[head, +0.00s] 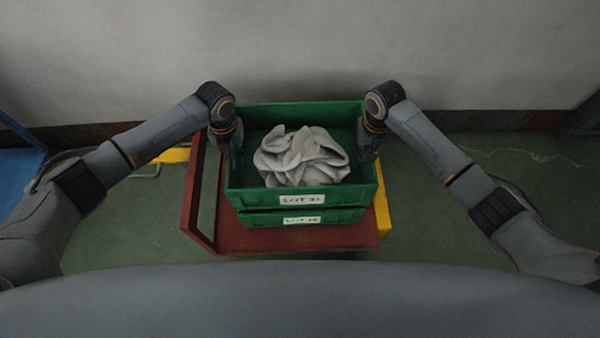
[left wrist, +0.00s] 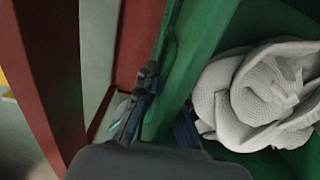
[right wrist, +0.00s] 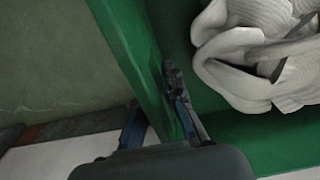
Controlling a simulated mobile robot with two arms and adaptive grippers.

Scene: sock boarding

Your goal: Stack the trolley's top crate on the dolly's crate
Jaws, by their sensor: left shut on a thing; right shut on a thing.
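A green upper crate (head: 250,199) holds crumpled light-grey socks (head: 300,158) and has a white lot label on its front. It sits directly above a green lower crate (head: 258,219), also labelled; I cannot tell whether they touch fully. Both are over a red platform (head: 300,240) with a raised frame at its left; whether this is the trolley or the dolly is unclear. My left gripper (head: 236,150) is shut on the upper crate's left wall, seen in the left wrist view (left wrist: 205,40). My right gripper (head: 367,152) is shut on its right wall, seen in the right wrist view (right wrist: 130,45).
A pale wall (head: 300,50) stands close behind the crates. Yellow parts (head: 382,214) show beside the red platform, and a blue object (head: 18,178) is at the far left. Green floor (head: 440,225) is clear on the right.

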